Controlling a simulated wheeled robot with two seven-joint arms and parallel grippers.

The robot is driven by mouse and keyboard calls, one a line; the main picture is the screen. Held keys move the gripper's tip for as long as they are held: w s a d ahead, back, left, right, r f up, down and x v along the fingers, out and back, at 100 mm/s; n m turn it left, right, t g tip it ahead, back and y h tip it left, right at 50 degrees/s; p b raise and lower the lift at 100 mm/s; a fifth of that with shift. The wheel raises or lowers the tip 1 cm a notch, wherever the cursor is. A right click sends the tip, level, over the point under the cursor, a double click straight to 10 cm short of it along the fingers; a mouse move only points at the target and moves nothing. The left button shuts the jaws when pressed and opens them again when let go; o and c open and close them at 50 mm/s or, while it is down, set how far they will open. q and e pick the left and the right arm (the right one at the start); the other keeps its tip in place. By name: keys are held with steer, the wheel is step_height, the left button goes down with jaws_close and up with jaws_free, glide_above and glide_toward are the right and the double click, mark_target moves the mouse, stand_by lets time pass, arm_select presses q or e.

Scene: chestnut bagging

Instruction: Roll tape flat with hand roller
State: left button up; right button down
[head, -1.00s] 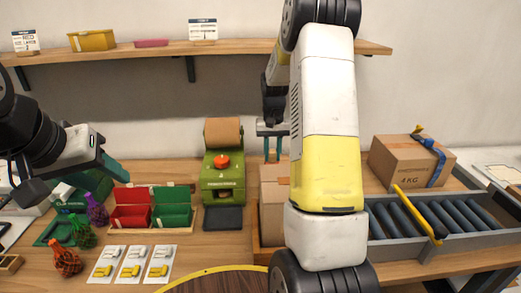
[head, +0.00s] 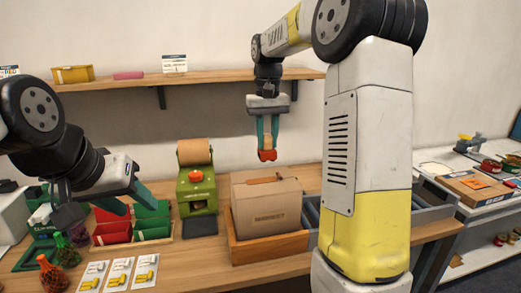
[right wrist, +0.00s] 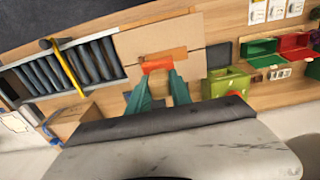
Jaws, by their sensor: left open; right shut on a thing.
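A brown cardboard box (head: 268,212) marked MARKET sits in a wooden tray (head: 238,246). A strip of brown-orange tape (head: 263,181) lies across its closed top. My right gripper (head: 267,148) is above the back of the box and shut on a small orange-red thing, seemingly the hand roller (head: 267,156). In the right wrist view the roller (right wrist: 157,66) is between the teal fingertips, over the box top (right wrist: 150,38); contact cannot be told. My left gripper (head: 128,200) is open and empty near the red and green bins.
A green tape dispenser (head: 197,190) stands left of the box. Red and green bins (head: 112,228), net bags (head: 52,272) and white cards (head: 119,272) lie further left. A roller conveyor (head: 432,203) is behind my right arm. A shelf (head: 120,83) runs above.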

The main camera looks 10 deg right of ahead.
mark_target(268, 150)
steer(key=shift+s+r, duration=0.1)
steer(key=shift+s, duration=0.1)
steer(key=shift+d, duration=0.1)
steer(key=shift+f, duration=3.05)
steer(key=shift+f, duration=0.45)
